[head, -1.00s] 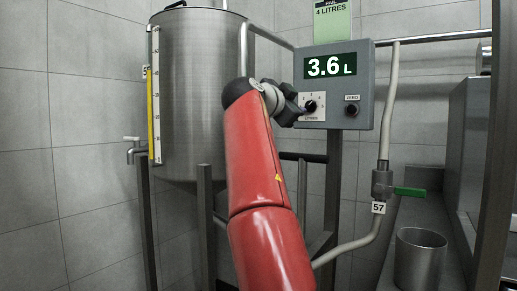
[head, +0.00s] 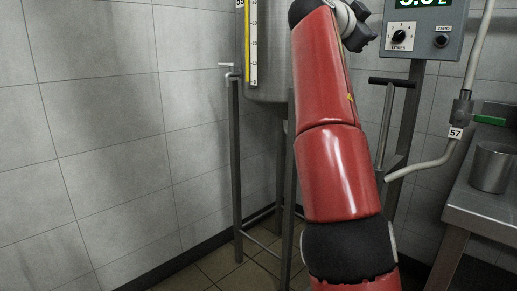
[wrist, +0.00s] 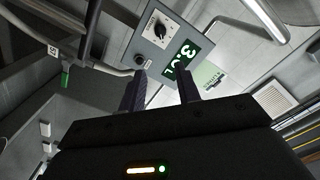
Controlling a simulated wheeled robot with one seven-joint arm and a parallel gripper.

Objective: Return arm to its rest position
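My red arm rises through the middle of the head view, and my gripper (head: 364,36) is near its top, just left of the grey control box (head: 425,50). In the wrist view my gripper (wrist: 162,82) has two dark fingers standing apart with nothing between them; it is open. The control box (wrist: 140,58) lies beyond the fingertips, with its dial (wrist: 159,28) and green-lit display (wrist: 186,54). The fingers look clear of the dial. The display is cut off at the top of the head view.
A steel tank (head: 270,75) on legs stands behind my arm at left. At right are a pipe valve with a green handle (head: 489,119), tag 57, and a steel cup (head: 491,167) on a bench (head: 478,213). Floor at left is open.

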